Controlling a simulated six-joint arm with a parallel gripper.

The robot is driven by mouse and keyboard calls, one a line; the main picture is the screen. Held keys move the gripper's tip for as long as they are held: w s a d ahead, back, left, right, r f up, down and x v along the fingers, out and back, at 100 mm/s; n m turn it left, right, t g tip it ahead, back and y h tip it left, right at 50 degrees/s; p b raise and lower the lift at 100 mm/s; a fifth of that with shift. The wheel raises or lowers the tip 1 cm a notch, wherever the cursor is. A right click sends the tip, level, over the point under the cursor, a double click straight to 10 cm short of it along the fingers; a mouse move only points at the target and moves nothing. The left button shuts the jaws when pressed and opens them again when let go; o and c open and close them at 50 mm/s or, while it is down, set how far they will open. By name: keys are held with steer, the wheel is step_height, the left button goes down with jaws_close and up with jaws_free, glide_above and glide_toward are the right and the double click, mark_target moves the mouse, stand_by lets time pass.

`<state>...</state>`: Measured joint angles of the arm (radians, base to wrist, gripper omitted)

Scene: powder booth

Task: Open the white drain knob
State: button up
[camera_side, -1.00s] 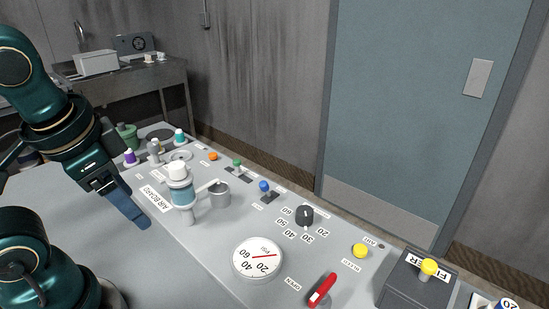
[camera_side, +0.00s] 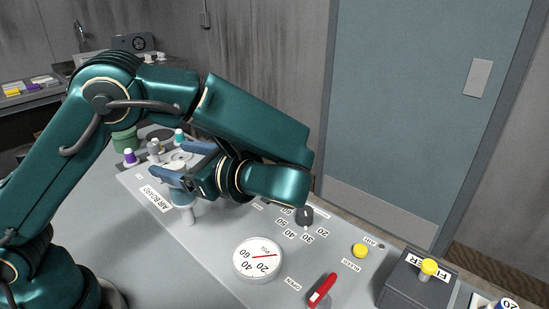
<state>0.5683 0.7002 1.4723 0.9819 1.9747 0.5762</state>
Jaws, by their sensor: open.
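The air-board unit (camera_side: 183,197) stands on the grey panel beside its AIR BOARD label. It has a bluish clear body on a grey stem. A white knob (camera_side: 175,167) is on its top, mostly hidden by my gripper. My gripper (camera_side: 174,159) is open, with its two blue fingers pointing left at about the height of the unit's top. One finger is nearer the camera and the other farther back. I cannot tell whether the white knob lies between them or whether either finger touches it.
To the right are a dial gauge (camera_side: 257,259), a black knob (camera_side: 304,215), a red lever (camera_side: 322,290) and a yellow button (camera_side: 360,251). My arm hides the panel's middle.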

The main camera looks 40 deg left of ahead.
mark_target(170, 164)
steer(key=w+d+f+m+t+y, duration=0.1)
steer(key=d+f+m+t+y, duration=0.15)
steer(key=d+f+m, duration=0.2)
steer(key=shift+n, duration=0.25)
steer(key=a, duration=0.8)
steer(key=w+a, duration=0.1)
steer(key=a, duration=0.3)
steer(key=shift+a+f, duration=0.15)
steer(key=shift+f, duration=0.15)
jaws_close()
